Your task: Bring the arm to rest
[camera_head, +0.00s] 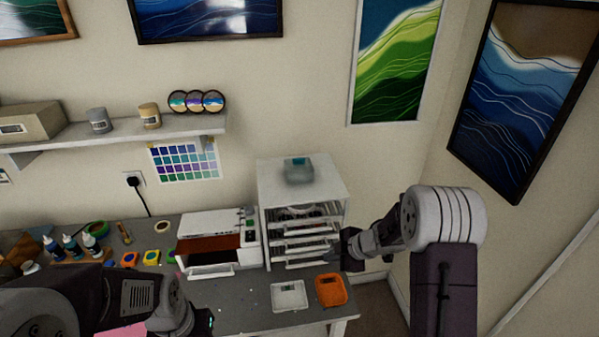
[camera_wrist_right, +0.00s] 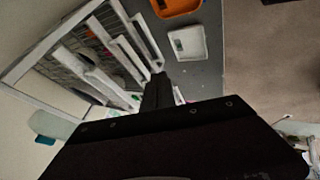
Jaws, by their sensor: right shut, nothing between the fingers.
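My right arm comes in from the right edge side of the head view. Its dark gripper (camera_head: 345,247) is shut and empty, beside the right side of the white drawer rack (camera_head: 302,180). In the right wrist view the closed fingers (camera_wrist_right: 158,90) point toward the bench, and the rack's drawers (camera_wrist_right: 125,55) show at upper left. I cannot tell whether the fingers touch the rack. Part of my left arm fills the lower left of the head view, and its fingers do not show.
A white tray (camera_head: 289,296) and an orange tray (camera_head: 330,289) sit on the grey bench (camera_head: 240,306) in front of the rack. A white machine (camera_head: 215,238) stands left of the rack. Bottles (camera_head: 70,245) and small pots are at left. A teal-lidded box (camera_head: 298,170) tops the rack.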

